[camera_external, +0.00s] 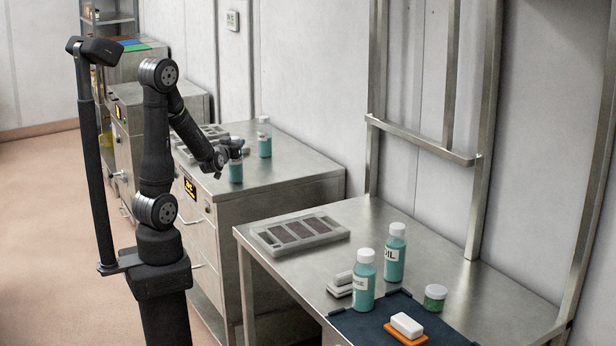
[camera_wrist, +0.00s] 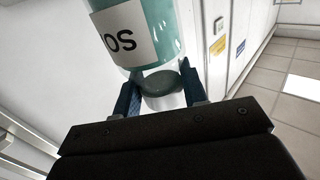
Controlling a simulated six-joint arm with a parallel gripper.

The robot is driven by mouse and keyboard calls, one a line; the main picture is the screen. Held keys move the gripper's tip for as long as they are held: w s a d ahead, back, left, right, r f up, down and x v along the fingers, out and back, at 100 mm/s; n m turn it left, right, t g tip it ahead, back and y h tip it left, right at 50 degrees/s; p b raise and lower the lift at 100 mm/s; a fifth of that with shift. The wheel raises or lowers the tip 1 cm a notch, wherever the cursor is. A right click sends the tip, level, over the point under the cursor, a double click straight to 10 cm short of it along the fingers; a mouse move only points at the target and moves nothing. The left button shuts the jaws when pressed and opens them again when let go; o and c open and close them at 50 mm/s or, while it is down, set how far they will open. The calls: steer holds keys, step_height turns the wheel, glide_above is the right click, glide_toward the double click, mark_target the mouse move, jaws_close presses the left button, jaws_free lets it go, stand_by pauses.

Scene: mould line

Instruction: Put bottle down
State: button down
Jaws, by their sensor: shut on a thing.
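My gripper (camera_external: 229,155) is over the steel cabinet top (camera_external: 285,166), shut on a teal bottle (camera_external: 236,172). In the wrist view the bottle (camera_wrist: 150,30) has a white label ending in "OS", and the fingers (camera_wrist: 160,88) sit on either side of its grey-white cap (camera_wrist: 162,92). The bottle looks upright, with its base at or very close to the cabinet top; I cannot tell whether it touches. A second teal bottle (camera_external: 264,145) with a white cap stands just behind it, apart from it.
Grey moulds (camera_external: 205,132) lie on the cabinet to the left. The nearer steel table (camera_external: 430,262) holds a mould tray (camera_external: 300,233), two teal bottles (camera_external: 364,282) (camera_external: 395,255), a green jar (camera_external: 435,298) and a white block (camera_external: 407,325). The cabinet's right part is clear.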

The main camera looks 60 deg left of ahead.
steer(key=shift+f, duration=0.1)
steer(key=c, duration=0.9)
jaws_free()
steer(key=shift+o, duration=0.2)
steer(key=shift+d, duration=0.1)
steer(key=v, duration=1.2)
